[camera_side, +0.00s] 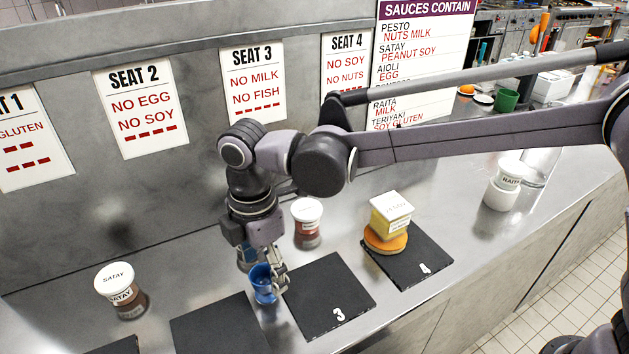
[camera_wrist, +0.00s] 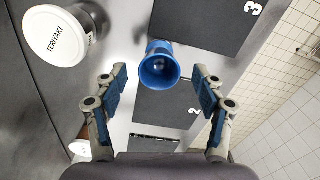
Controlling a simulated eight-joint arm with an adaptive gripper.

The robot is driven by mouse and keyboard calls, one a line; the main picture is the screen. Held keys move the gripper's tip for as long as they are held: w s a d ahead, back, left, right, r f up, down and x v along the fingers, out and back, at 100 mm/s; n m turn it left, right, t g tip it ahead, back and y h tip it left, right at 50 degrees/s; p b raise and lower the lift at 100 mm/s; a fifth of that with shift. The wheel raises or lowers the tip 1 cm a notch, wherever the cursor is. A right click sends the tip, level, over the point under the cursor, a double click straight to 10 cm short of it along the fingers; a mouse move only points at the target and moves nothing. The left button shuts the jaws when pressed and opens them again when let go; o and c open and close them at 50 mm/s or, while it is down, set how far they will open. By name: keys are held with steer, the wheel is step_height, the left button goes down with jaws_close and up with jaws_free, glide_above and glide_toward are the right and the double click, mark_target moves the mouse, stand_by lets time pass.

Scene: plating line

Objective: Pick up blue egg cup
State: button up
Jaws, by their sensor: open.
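The blue egg cup (camera_side: 264,284) stands on the metal counter beside the dark mat numbered 3 (camera_side: 333,298) in the side view. In the wrist view the blue egg cup (camera_wrist: 159,66) shows from above, its hollow facing the camera. My gripper (camera_side: 264,277) is low around the cup in the side view, with one finger partly in front of it. In the wrist view my gripper (camera_wrist: 162,76) has its fingers wide apart, one on each side of the cup, with visible gaps. The fingers do not appear to touch the cup.
A teriyaki jar (camera_wrist: 64,36) stands near the left finger in the wrist view. A satay jar (camera_side: 119,289) is at the left. A yellow box on an orange round (camera_side: 386,238) sits on mat 4. A jar with a white lid (camera_side: 307,222) stands behind mat 3.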

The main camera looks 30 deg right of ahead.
mark_target(265, 282)
steer(key=shift+a+f, duration=0.1)
steer(key=shift+f, duration=2.15)
steer(key=c, duration=1.3)
steer(key=shift+c, duration=0.2)
